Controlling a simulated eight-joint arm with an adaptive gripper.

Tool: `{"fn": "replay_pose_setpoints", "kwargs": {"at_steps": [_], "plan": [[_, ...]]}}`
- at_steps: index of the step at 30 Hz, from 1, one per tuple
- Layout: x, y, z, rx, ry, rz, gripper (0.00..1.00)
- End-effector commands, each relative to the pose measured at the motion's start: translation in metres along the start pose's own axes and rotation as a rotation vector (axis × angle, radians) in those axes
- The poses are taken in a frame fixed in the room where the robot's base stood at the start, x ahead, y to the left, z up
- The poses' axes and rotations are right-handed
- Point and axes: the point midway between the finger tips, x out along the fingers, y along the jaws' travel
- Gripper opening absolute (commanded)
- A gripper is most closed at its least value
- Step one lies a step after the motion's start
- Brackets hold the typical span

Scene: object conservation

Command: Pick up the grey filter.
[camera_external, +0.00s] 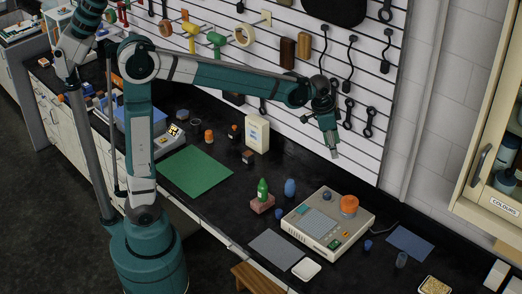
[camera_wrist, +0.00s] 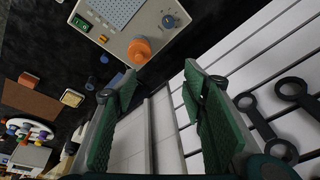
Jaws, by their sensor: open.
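No object is clearly a grey filter. A small grey-blue cylinder (camera_external: 402,260) on the black bench, by the blue mat (camera_external: 410,243), may be it, but it is too small to tell. A flat grey sheet (camera_external: 272,249) lies left of the beige instrument (camera_external: 328,221). My gripper (camera_external: 334,152) is raised above the bench, in front of the slatted wall, up and left of that cylinder. In the wrist view my gripper (camera_wrist: 160,100) is open, with nothing between its green pads. The grey cylinder is not clearly visible there.
The instrument carries an orange knob (camera_external: 349,206), which also shows in the wrist view (camera_wrist: 139,50). A small blue object (camera_external: 368,244) stands beside it. Tools hang on the wall.

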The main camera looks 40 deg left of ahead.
Motion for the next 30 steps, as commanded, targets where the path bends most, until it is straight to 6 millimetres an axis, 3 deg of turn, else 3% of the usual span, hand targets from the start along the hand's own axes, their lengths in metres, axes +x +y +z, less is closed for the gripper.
{"fn": "replay_pose_setpoints", "kwargs": {"at_steps": [12,30], "plan": [[0.058,0.051,-0.078,0.155,-0.052,0.045,0.42],[0.156,0.149,-0.165,0.377,-0.126,0.107,0.42]]}}
